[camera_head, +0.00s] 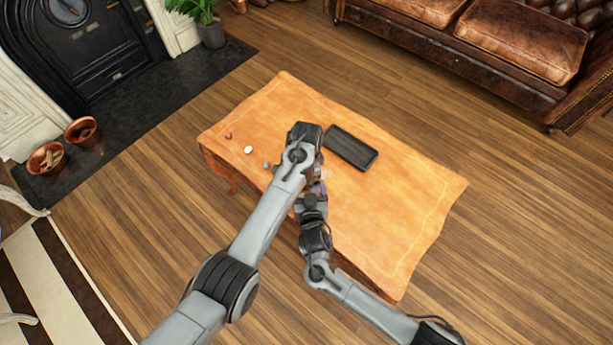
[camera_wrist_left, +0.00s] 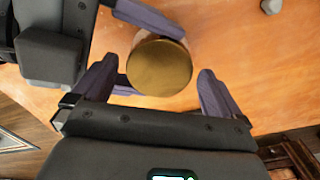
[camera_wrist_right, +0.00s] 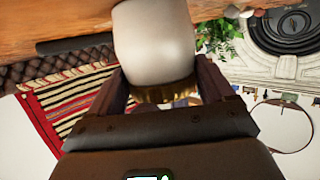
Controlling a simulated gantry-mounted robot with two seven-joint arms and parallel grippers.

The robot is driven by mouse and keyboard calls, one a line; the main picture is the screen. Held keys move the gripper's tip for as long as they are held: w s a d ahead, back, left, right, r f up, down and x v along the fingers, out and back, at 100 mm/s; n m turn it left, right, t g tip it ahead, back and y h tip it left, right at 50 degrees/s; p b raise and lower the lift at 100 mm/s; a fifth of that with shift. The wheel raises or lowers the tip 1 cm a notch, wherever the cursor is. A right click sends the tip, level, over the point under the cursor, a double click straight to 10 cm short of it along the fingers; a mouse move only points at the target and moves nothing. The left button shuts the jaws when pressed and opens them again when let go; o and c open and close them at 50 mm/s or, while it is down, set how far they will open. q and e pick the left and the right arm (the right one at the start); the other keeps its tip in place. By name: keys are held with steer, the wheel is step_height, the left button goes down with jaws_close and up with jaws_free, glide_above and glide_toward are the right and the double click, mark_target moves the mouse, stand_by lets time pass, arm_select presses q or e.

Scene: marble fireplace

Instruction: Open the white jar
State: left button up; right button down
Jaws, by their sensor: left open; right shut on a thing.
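The white jar (camera_wrist_right: 155,45) stands out clearly in the right wrist view, with its gold lid (camera_wrist_right: 165,93). My right gripper (camera_wrist_right: 165,78) is shut on the jar, one finger on each side. The left wrist view looks down on the round gold lid (camera_wrist_left: 160,68), with a little of the white body showing at its upper edge. My left gripper (camera_wrist_left: 156,88) is open above the lid, its fingers spread on either side and apart from it. In the head view my arms hide nearly all of the jar.
The orange-topped table (camera_head: 400,210) lies under both arms. A black flat case (camera_head: 351,147) lies just right of my left gripper. Small objects, including a white one (camera_head: 248,150), sit near the table's left end. The table's right part is clear.

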arm_select(q)
steer(key=shift+r, duration=1.85)
arm_select(e)
jaws_free()
steer(key=shift+s, duration=0.1)
arm_select(q)
steer(key=shift+r+p, duration=0.45)
arm_select(e)
steer(key=shift+s+r, duration=0.25)
steer(key=shift+s, duration=0.2)
arm_select(q)
step_height(320, 180, up, 4)
steer(key=p, duration=0.4)
steer(key=shift+r, duration=0.15)
arm_select(e)
steer(key=v, duration=0.9)
steer(key=shift+s, duration=0.35)
